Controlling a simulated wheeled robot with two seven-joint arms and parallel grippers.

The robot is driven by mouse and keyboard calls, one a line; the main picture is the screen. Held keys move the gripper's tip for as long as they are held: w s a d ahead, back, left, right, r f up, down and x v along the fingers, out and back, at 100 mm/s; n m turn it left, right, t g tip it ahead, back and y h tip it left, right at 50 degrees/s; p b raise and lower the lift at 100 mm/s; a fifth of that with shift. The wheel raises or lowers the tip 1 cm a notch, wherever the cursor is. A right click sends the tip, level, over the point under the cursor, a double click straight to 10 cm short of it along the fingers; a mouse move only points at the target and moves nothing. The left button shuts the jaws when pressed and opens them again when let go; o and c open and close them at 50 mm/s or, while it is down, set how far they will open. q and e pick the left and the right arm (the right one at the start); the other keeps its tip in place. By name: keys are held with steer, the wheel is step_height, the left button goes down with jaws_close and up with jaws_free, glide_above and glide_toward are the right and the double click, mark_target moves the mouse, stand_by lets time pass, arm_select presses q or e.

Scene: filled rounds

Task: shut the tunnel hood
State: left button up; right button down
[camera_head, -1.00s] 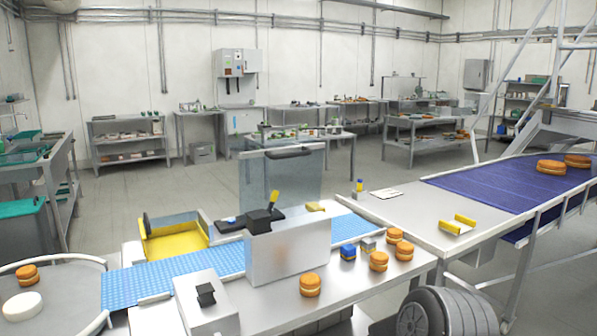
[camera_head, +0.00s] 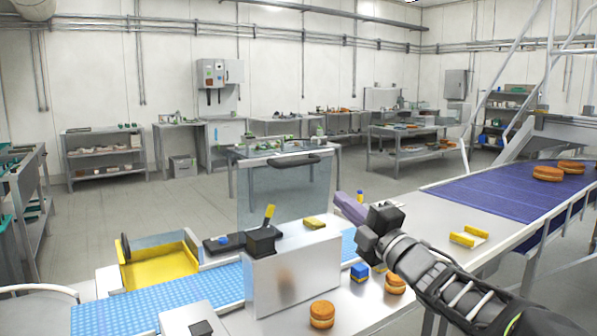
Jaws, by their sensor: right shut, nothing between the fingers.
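The tunnel hood (camera_head: 285,192) is a clear panel with a dark handle (camera_head: 293,161) along its top edge. It stands raised and upright behind the metal tunnel housing (camera_head: 292,272), which straddles the blue belt (camera_head: 165,300). My right gripper (camera_head: 348,206) reaches in from the lower right, shut and empty. In the picture it is to the right of the hood and lower than its handle, apart from the handle. My left gripper is not in view.
A black block with a yellow-tipped lever (camera_head: 267,216) and a yellow block (camera_head: 314,223) are on the housing. Filled rounds (camera_head: 321,314) and a blue block (camera_head: 359,271) sit in front, near my right arm. A yellow bin (camera_head: 160,265) stands left.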

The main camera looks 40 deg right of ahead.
mark_target(300, 164)
steer(key=shift+s, duration=0.1)
steer(key=p+x, duration=0.4)
steer(key=x, duration=0.9)
steer(key=shift+p, duration=0.3)
steer(key=shift+w, duration=0.6)
steer(key=shift+a+r, duration=0.15)
